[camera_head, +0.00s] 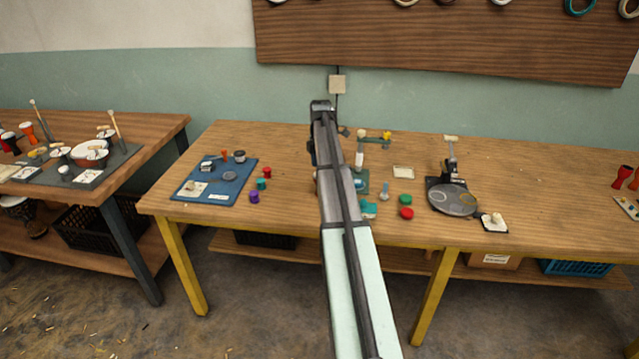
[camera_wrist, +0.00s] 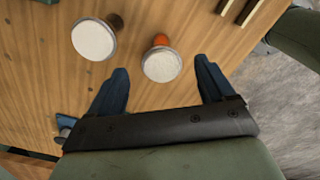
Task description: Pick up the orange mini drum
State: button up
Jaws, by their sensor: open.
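The orange mini drum (camera_wrist: 162,64) shows in the wrist view from above, with a round white head and a bit of orange body beyond it. It lies between the fingertips of my gripper (camera_wrist: 161,68), which is open and empty. I cannot tell how far below the fingers it is. In the head view I cannot make this drum out; my arm covers the middle of the table there, and my fingers are not clearly seen.
A second, brown-bodied drum with a white head (camera_wrist: 93,40) stands close to the left of the orange one. The table's edge and grey floor (camera_wrist: 285,75) are at the right. A blue mat (camera_head: 215,178) and a black turntable-like stand (camera_head: 452,198) flank my arm.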

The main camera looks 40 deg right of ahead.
jog(key=shift+a+f, duration=0.2)
jog(key=shift+f, duration=3)
jog(key=c, duration=1.1)
